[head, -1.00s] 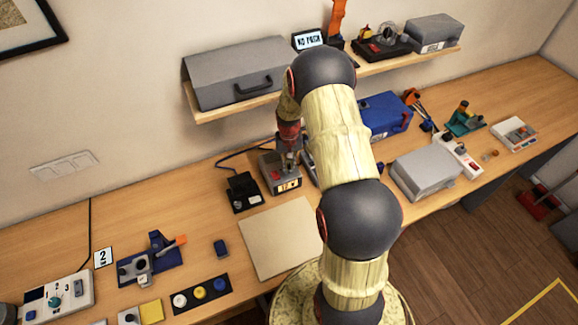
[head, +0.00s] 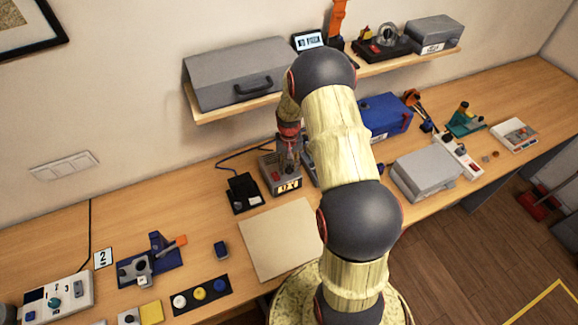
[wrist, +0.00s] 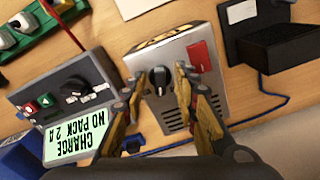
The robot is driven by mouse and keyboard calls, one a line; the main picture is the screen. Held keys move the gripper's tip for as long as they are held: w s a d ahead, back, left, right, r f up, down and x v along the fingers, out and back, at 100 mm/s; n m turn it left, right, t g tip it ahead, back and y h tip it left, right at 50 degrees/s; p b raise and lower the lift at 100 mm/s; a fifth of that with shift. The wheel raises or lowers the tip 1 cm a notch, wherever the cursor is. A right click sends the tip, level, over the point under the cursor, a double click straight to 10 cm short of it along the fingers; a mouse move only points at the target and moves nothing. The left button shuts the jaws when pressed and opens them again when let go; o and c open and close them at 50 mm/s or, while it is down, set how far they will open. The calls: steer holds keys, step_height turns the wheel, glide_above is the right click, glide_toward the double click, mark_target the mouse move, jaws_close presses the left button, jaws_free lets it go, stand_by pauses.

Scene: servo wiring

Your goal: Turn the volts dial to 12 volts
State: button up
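The volts dial is a black knob (wrist: 159,79) with a pale pointer mark, on the top of a small grey power box (wrist: 172,112) in the wrist view. The box has a red switch (wrist: 200,56) beside the knob and a lit amber display (wrist: 160,41), seen foreshortened. My gripper (wrist: 159,72) is open, one finger on each side of the knob, with gaps visible between fingers and knob. In the head view my gripper (head: 287,158) is over the box, whose lit display (head: 289,186) is too small to read surely. The knob is hidden there.
A black box (head: 243,193) stands left of the power box. A charger (wrist: 72,95) with a green display reading "CHARGE NO PACK" is close on the other side in the wrist view. A blue cable (wrist: 262,105) runs nearby. A bare board (head: 278,238) lies in front.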

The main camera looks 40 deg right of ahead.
mark_target(289, 168)
steer(key=shift+r, duration=0.1)
step_height(289, 168, up, 12)
stand_by(0.5)
stand_by(0.4)
